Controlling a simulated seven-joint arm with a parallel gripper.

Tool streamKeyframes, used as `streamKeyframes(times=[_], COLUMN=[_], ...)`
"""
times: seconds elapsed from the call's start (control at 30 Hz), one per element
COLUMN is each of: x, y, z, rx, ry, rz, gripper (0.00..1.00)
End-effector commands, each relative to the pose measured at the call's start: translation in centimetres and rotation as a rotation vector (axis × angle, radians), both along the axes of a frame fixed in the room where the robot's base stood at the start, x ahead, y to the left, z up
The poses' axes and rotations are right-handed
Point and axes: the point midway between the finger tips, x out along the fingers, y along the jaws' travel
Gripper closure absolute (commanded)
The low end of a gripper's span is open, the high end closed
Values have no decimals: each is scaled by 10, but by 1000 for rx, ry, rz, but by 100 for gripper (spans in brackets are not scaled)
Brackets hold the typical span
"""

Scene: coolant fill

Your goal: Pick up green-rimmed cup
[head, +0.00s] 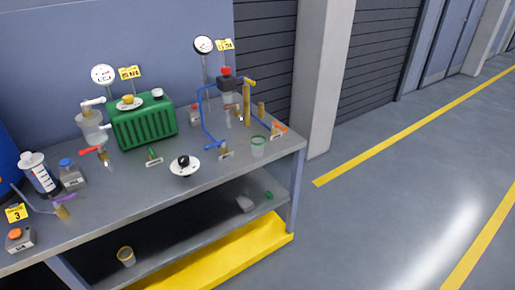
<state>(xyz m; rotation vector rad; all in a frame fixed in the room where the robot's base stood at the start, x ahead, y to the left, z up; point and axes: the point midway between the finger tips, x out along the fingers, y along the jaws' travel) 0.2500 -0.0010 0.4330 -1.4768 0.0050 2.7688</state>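The green-rimmed cup (258,148) is a small, clear cup standing upright on the grey workbench (225,188), near its right end. It stands in front of the brass post and blue pipe frame, left of the orange-handled valve. Nothing touches it from above. My gripper is not in view.
Behind the cup are the blue pipe (206,122), a brass post (247,105) and an orange-handled valve (278,129). A white disc with a black knob (183,164) lies to the left. A green ribbed box (145,126) stands further left. A yellow-rimmed cup (126,257) is on the lower shelf.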

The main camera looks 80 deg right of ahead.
Motion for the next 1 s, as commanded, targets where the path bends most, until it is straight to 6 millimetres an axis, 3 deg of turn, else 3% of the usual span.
streamKeyframes(times=[0.4,1.0], x=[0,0], y=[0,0], z=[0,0], rx=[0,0], ry=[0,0], rz=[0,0], gripper=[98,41])
